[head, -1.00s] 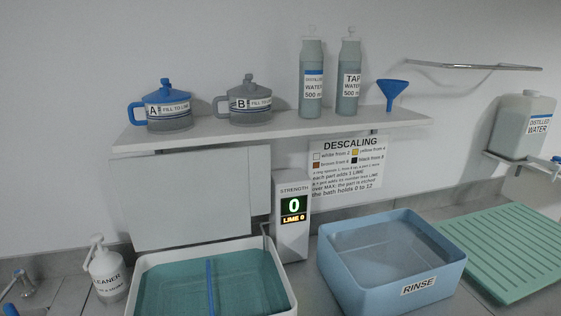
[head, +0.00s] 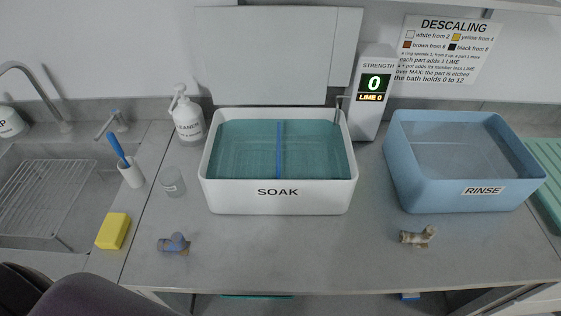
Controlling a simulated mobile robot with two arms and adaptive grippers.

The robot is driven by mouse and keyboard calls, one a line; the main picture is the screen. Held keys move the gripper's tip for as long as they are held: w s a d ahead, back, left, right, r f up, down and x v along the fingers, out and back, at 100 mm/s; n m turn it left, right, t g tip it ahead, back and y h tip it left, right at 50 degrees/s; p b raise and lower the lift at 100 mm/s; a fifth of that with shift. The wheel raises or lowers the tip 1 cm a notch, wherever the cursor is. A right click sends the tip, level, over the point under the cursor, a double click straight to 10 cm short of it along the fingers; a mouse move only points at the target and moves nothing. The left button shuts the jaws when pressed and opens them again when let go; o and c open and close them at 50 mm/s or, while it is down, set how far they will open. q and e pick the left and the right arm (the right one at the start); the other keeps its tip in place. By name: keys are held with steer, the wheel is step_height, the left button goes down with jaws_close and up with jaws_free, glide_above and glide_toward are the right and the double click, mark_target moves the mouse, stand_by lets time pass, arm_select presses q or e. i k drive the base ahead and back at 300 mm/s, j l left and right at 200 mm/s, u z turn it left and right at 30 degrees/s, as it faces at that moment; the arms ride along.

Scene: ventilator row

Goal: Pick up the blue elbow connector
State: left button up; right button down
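A small blue-grey elbow connector (head: 175,243) lies on the counter at the front left, with a brownish patch on its lower right side. It is right of the yellow sponge and in front of the white soak bath (head: 278,195). Nothing is touching it. A second elbow-shaped part (head: 418,237), whitish with brown, lies on the counter at the right, in front of the rinse tub. Neither of my grippers shows. Only a dark part of my arm shows at the lower left corner.
A blue rinse tub (head: 470,193) stands at the right. The strength display (head: 373,90) reads 0, LIME 0. A yellow sponge (head: 113,231), clear cup (head: 172,182), brush holder (head: 131,173) and cleaner bottle (head: 187,117) stand left. The counter between the two parts is clear.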

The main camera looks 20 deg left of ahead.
mark_target(178, 244)
steer(key=u, duration=1.6)
